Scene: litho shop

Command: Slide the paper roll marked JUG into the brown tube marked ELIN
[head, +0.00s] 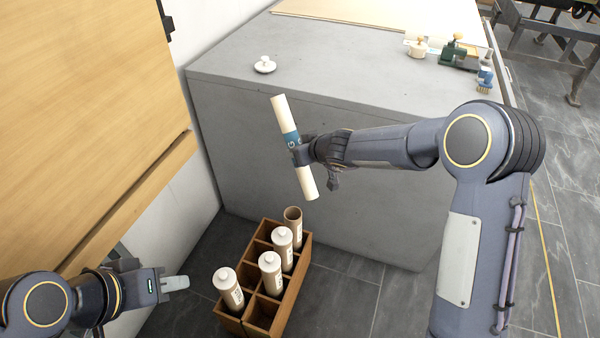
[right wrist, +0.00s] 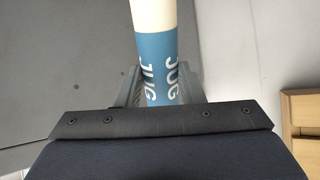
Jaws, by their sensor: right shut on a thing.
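The paper roll (head: 280,112) is cream with a blue band; the band reads JUG in the right wrist view (right wrist: 162,72). My right gripper (head: 302,155) is shut on it at the band. It hangs tilted, its upper end leaning left, in front of the grey cabinet and above the crate, apart from both. An open brown tube (head: 293,221) stands in the far right compartment of the crate, below the roll; I cannot read its label. My left gripper (head: 174,284) is left of the crate, with nothing visible in it; whether its fingers are apart is unclear.
A white cap (head: 264,65) lies on the grey cabinet (head: 340,80). Stamps and a brush (head: 484,80) stand at its right. A wooden panel (head: 90,110) is at the left.

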